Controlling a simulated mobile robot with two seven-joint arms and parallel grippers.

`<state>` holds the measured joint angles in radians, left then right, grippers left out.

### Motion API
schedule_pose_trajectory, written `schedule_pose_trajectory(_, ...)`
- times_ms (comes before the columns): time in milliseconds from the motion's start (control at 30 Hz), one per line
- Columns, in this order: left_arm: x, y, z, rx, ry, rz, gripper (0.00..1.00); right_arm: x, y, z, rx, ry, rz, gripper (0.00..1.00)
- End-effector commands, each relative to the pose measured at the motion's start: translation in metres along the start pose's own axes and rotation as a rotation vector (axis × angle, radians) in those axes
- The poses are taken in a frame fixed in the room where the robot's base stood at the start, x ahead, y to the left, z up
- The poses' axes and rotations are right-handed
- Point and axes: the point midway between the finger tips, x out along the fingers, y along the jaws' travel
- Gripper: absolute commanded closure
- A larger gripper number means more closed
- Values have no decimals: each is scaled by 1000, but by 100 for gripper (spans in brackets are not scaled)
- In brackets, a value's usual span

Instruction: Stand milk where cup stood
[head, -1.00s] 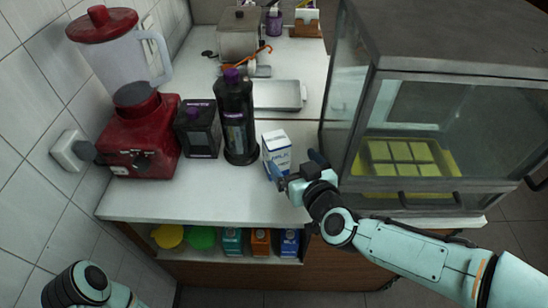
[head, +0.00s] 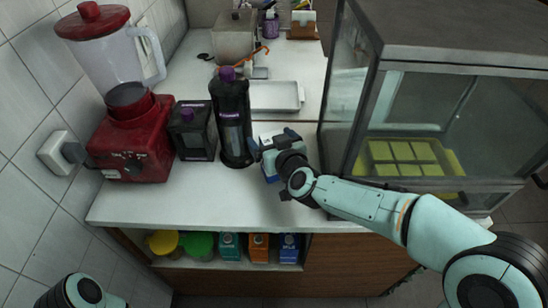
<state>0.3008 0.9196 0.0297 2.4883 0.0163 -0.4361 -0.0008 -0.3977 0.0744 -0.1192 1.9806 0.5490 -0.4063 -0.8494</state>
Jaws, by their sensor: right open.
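One finger is near the bottle's side, the other points towards the back right. I cannot tell whether the fingers touch the carton. I see no cup. Part of my left arm shows at the bottom left, but its gripper is out of view.
The tall black bottle (head: 232,122) stands close left of the gripper, beside a black box (head: 194,133) and the red blender (head: 130,140). A glass display case (head: 400,110) stands right. A metal tray (head: 277,96) lies behind. The front counter (head: 210,195) is clear.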

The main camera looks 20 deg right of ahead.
Motion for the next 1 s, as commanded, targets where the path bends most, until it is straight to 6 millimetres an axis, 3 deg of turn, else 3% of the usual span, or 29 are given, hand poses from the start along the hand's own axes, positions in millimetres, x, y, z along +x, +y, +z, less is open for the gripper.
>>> schedule_pose_trajectory(100,0,0,0,0,0,0,100,0,0,0,0,0,0,6)
schedule_pose_trajectory(133,0,0,0,0,0,0,100,0,0,0,0,0,0,12)
schedule_pose_trajectory(300,0,0,0,0,0,0,100,-1,0,0,0,0,0,68)
schedule_pose_trajectory(400,0,0,0,0,0,0,100,-1,0,-2,0,4,0,92)
schedule_pose_trajectory(767,-6,1,2,0,-6,-1,100,-4,0,-10,-1,5,0,92)
schedule_pose_trajectory(1000,-26,4,13,-3,-34,-7,100,-15,0,-46,0,8,0,92)
